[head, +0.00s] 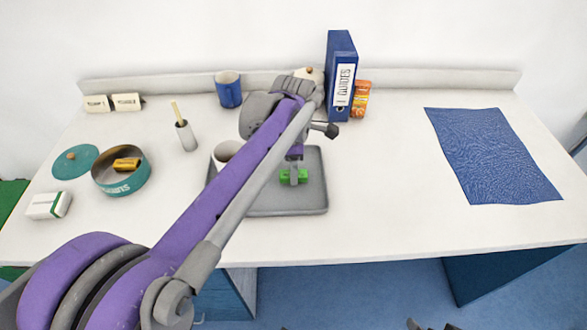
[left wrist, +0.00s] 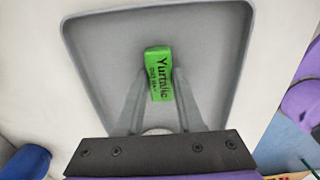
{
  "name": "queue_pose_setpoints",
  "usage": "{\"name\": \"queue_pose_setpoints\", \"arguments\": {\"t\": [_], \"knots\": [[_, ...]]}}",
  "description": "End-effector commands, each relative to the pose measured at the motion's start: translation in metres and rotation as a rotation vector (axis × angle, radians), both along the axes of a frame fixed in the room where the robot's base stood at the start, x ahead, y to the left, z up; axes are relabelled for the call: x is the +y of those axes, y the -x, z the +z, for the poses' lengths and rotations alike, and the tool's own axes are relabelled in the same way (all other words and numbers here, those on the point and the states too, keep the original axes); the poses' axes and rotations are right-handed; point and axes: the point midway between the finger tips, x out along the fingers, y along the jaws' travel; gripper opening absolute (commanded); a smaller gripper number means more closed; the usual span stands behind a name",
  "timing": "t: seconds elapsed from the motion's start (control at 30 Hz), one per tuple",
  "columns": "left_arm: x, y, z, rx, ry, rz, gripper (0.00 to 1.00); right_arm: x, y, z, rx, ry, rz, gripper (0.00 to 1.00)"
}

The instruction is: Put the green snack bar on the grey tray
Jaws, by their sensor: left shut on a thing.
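The green snack bar (left wrist: 158,73) is between the fingertips of my left gripper (left wrist: 155,85), which is shut on it. In the head view the bar (head: 284,175) shows below the left gripper (head: 294,173), over the grey tray (head: 314,190). In the left wrist view the tray (left wrist: 95,45) fills the background behind the bar. I cannot tell whether the bar touches the tray's floor. My left arm hides part of the tray's left side. My right gripper does not show clearly.
A white mug (head: 226,152) is at the tray's left, partly behind my arm. A blue binder (head: 341,75) and orange box (head: 361,98) stand behind. A teal tin (head: 121,180) is left. A blue mat (head: 493,155) lies right; the table between is clear.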

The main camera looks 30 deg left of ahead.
Motion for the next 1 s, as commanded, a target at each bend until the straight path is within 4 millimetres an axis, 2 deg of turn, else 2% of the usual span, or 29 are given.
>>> {"name": "queue_pose_setpoints", "arguments": {"t": [0.07, 0.1, 0.23, 0.53, 0.67, 0.77, 1.0], "knots": [[0.000, 0.000, -0.003, 0.000, 0.000, 0.000, 0.00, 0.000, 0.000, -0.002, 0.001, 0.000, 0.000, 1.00], [0.000, 0.000, -0.003, 0.000, 0.000, 0.000, 0.41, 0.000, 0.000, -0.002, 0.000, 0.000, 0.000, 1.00], [0.000, 0.000, -0.002, 0.000, 0.000, 0.000, 0.65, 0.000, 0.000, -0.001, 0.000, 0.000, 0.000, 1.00], [0.000, 0.000, -0.001, 0.000, 0.000, 0.000, 0.66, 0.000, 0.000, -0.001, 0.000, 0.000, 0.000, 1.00], [0.000, 0.000, 0.009, 0.000, 0.000, 0.000, 0.66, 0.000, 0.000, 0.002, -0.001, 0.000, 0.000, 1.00], [0.000, 0.000, 0.026, 0.000, 0.000, 0.000, 0.66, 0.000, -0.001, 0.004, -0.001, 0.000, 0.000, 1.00], [0.000, 0.000, 0.079, 0.000, 0.000, 0.000, 0.66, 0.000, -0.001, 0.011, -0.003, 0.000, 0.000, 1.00]]}}
